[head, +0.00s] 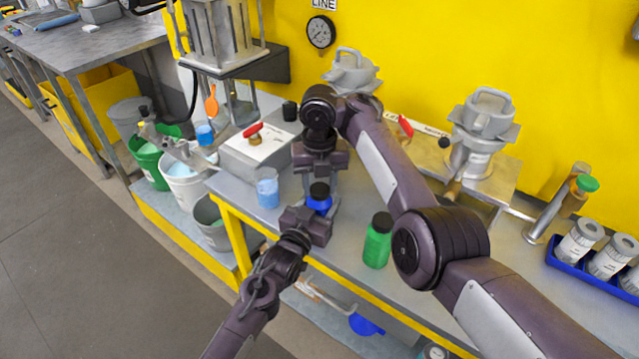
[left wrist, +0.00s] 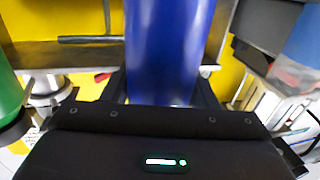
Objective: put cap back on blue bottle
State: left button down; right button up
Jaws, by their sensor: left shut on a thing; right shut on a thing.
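The blue bottle (head: 319,203) is above the front part of the bench, held in my left gripper (head: 315,212), which reaches up from below. In the left wrist view the bottle (left wrist: 170,50) fills the middle between the fingers. The black cap (head: 319,190) shows at the top of the bottle. My right gripper (head: 320,182) comes down from above with its fingers on either side of the cap, shut on it. The cap looks in line with the bottle's mouth; whether it is seated or threaded cannot be told. The bottle looks roughly upright.
A green bottle (head: 377,241) with a dark cap stands to the right near the bench front. A beaker of blue liquid (head: 268,188) stands to the left, beside a box with a red-handled valve (head: 258,147). A blue tray (head: 560,266) with jars is at far right.

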jog(key=m, duration=1.2)
jog(key=shift+f, duration=0.1)
jog(key=m, duration=0.6)
jog(key=shift+m, duration=0.4)
jog(key=m, duration=0.3)
jog(key=shift+m, duration=0.3)
jog(key=o, duration=1.1)
jog(key=shift+a+r, duration=0.1)
jog(key=shift+r, duration=2.25)
